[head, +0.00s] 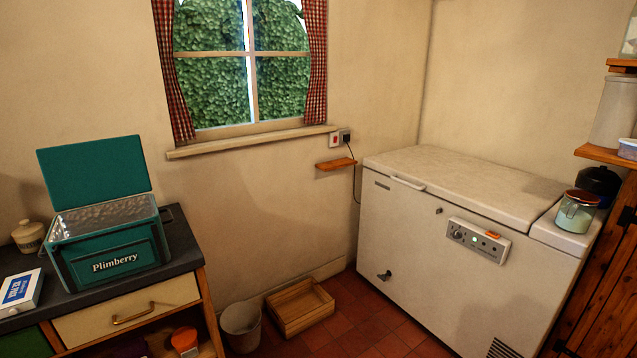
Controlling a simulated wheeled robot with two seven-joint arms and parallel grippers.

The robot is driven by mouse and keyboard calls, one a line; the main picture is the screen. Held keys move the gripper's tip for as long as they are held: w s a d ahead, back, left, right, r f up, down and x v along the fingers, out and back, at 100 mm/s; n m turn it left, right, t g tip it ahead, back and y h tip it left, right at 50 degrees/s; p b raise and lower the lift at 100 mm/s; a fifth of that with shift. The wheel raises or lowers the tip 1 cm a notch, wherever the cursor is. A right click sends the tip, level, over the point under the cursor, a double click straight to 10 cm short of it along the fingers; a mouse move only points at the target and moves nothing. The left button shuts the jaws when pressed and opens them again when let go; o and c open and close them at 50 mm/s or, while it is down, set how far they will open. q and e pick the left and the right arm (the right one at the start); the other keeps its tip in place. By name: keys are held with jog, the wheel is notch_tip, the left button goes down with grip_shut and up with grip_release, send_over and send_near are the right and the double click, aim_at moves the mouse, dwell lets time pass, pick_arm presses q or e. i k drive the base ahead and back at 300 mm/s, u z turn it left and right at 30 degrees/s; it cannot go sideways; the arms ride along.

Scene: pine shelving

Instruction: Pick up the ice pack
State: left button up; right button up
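I cannot make out an ice pack in the head view. A white chest freezer (410,262) stands against the right wall with its lid (465,182) closed, so its inside is hidden. A green cool box (110,252) marked "Plimberry" stands on the dark counter at the left. Its lid (95,170) is raised, and a silvery lining (105,214) shows inside. Neither of my grippers is in view.
A white and blue box (20,291) and a small lidded pot (28,236) sit on the counter (180,245). A bucket (241,326) and wooden crate (299,308) stand on the floor. A glass jar (576,212) stands on the freezer's right end. Tiled floor (375,325) before the freezer is clear.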

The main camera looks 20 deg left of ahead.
aim_at(19, 293)
jog(key=u, duration=1.15)
jog(key=i, duration=1.25)
jog(key=u, duration=0.65)
